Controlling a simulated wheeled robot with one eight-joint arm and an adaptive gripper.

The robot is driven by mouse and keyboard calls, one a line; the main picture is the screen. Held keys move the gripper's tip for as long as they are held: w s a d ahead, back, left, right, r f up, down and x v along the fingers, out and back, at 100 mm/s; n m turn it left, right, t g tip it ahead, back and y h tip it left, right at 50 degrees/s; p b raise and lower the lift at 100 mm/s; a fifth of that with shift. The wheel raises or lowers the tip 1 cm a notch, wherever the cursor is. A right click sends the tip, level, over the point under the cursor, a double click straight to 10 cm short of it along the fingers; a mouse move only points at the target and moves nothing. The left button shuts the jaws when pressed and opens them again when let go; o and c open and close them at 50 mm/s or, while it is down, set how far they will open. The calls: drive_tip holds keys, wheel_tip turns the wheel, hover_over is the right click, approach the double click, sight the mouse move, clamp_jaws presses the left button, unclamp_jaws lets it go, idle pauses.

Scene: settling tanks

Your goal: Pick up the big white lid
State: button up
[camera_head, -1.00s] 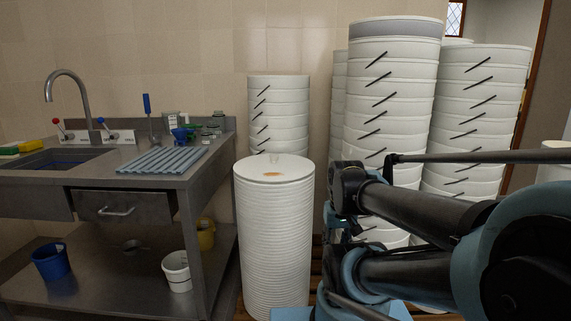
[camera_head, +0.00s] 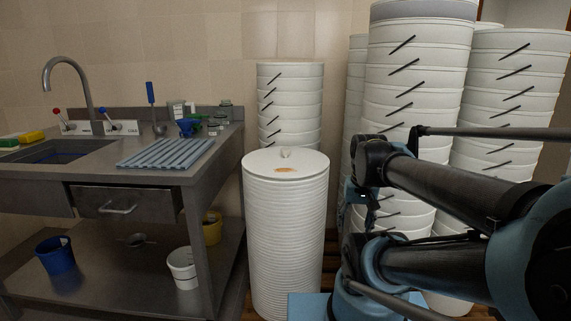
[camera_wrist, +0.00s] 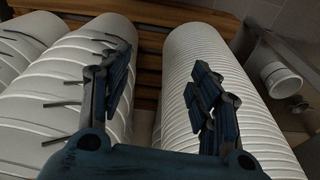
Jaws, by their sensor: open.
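The big white lid (camera_head: 286,165) lies flat on top of a tall, ribbed white column left of my arm. It is round, with a small pale knob in the middle and an orange-brown stain near its front. The ribbed column also shows right of centre in the wrist view (camera_wrist: 207,55); I cannot make out the lid's top there. My gripper (camera_wrist: 160,80) is open and empty, its dark blue fingers spread wide, one over the white tubs and one over the ribbed column. In the head view I cannot make out the fingers clearly.
Tall stacks of white tubs (camera_head: 415,80) with black handles stand behind and right of the column. A shorter stack (camera_head: 290,100) stands behind it. A steel sink counter (camera_head: 90,190) is on the left, with a white bucket (camera_head: 183,270) on its lower shelf.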

drive_tip(key=w+a+r+m, duration=0.4)
drive_tip(key=w+r+m, duration=0.1)
drive_tip(key=w+r, duration=0.5)
wheel_tip(320, 180, up, 18)
drive_tip(key=m+g, duration=0.2)
drive_tip(key=m, duration=1.3)
hover_over(286, 149)
drive_tip(key=f, duration=1)
drive_tip(key=shift+w+a+f, duration=0.2)
drive_tip(key=shift+a+f, duration=0.2)
drive_tip(key=shift+d+f, duration=0.2)
drive_tip(key=shift+f, duration=1.2)
drive_tip(key=shift+d+f, duration=0.15)
drive_tip(key=shift+f, duration=1.25)
clamp_jaws()
